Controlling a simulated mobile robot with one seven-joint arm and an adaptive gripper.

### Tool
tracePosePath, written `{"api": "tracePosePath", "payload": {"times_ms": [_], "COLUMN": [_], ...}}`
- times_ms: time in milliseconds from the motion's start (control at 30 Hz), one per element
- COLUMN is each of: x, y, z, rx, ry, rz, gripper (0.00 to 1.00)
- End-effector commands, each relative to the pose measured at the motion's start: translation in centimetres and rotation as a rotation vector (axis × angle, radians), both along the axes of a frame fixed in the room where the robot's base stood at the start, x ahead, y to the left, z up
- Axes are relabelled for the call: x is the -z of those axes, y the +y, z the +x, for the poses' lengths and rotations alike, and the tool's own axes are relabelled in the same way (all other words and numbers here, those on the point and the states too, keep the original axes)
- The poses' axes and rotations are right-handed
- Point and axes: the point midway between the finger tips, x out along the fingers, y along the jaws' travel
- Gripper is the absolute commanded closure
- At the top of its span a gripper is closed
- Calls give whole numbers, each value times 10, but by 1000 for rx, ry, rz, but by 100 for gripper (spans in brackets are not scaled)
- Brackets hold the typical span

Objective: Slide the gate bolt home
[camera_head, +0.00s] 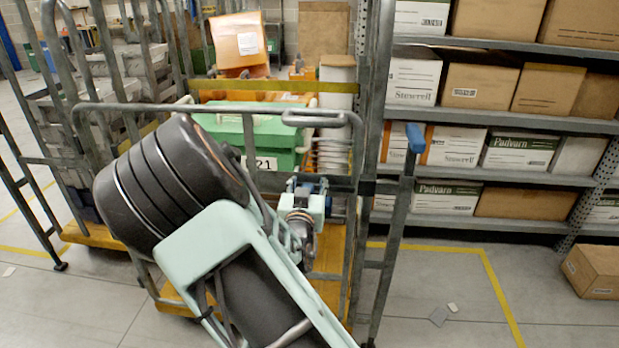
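A grey tubular gate-like frame (180,106) stands across a trolley loaded with green crates, behind my arm. A grey upright (398,215) with a blue cap (415,137) stands to its right. My gripper (303,192) is in front of the frame's right part, near its right upright; small blue parts show around its tip. I cannot tell whether it touches anything, and its fingers are too small and overlapped to read. I cannot make out the gate bolt clearly; it may be hidden behind my gripper and wrist. My pale green and black arm covers the frame's lower middle.
Shelves (490,126) with several cardboard boxes fill the right. A brown box (595,268) sits on the floor at the right edge. Yellow floor lines (495,285) and small scraps (439,315) mark mostly clear floor. Grey cage trolleys (70,130) crowd the left.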

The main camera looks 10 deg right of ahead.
Motion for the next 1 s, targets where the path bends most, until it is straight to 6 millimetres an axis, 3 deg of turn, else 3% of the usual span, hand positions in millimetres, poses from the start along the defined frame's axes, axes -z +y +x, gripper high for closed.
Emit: {"api": "tracePosePath", "payload": {"times_ms": [33,367,1000], "x": [0,0,1], "y": [0,0,-8], "z": [0,0,-3], "rx": [0,0,3], "ry": [0,0,1], "rz": [0,0,0], "gripper": [66,100,100]}}
